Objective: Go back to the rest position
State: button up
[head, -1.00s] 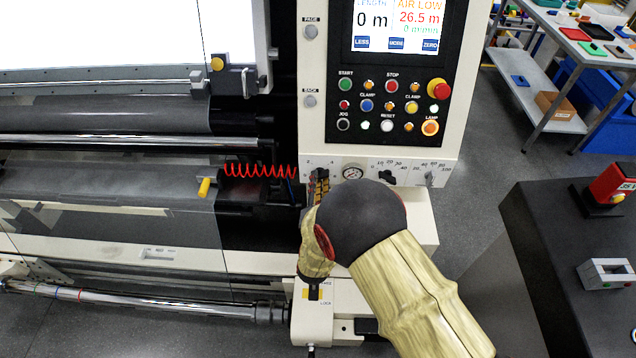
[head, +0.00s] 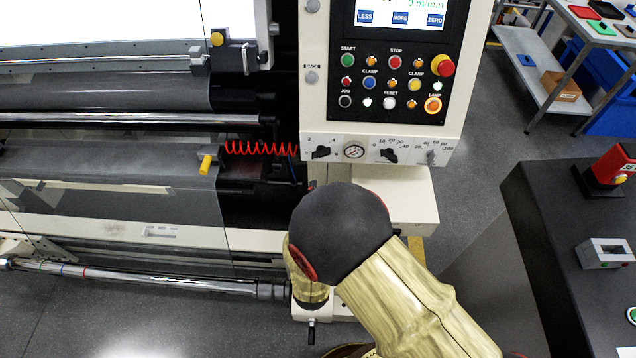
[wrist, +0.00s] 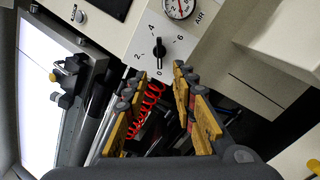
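My gripper (wrist: 162,92) has its yellow-padded fingers spread apart with nothing between them. In the wrist view, a black selector knob (wrist: 158,50) on a cream panel stands beyond the fingertips, with a clear gap. The same knob (head: 321,152) shows uncovered in the head view, left of the round gauge (head: 354,152). My arm, in a tan sleeve with a dark joint, reaches up from the bottom of the head view and hides most of my gripper.
The control panel (head: 334,95) with buttons stands above my arm. A red coiled hose (head: 262,148) and rollers (head: 120,118) lie to the left. A dark bench (head: 560,232) with a red device (head: 612,166) is at right. Grey floor shows between machine and bench.

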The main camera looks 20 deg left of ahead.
jog(key=shift+s, duration=0.1)
dwell(0.6)
jog(key=s+a+f+m+g, duration=0.1)
jog(key=s+f+m+g, duration=0.2)
jog(key=f, duration=0.4)
jog(key=s+f+m+g, duration=0.2)
jog(key=f+m+g, duration=0.15)
jog(key=f, duration=0.35)
jog(key=s+m+g+h, duration=0.1)
jog(key=s+m+g, duration=0.5)
jog(key=s, duration=0.2)
jog(key=s+d+r+m+h, duration=0.1)
jog(key=d+r+m, duration=0.6)
jog(key=d+r, duration=1)
jog(key=s+d+r+m+h, duration=0.2)
jog(key=d+r+m, duration=0.5)
jog(key=d+r, duration=1.1)
notch_tip(320, 180, up, 2)
jog(key=shift+s+r+t+b, duration=0.25)
jog(key=shift+s+t+b, duration=0.1)
jog(key=shift+s, duration=0.5)
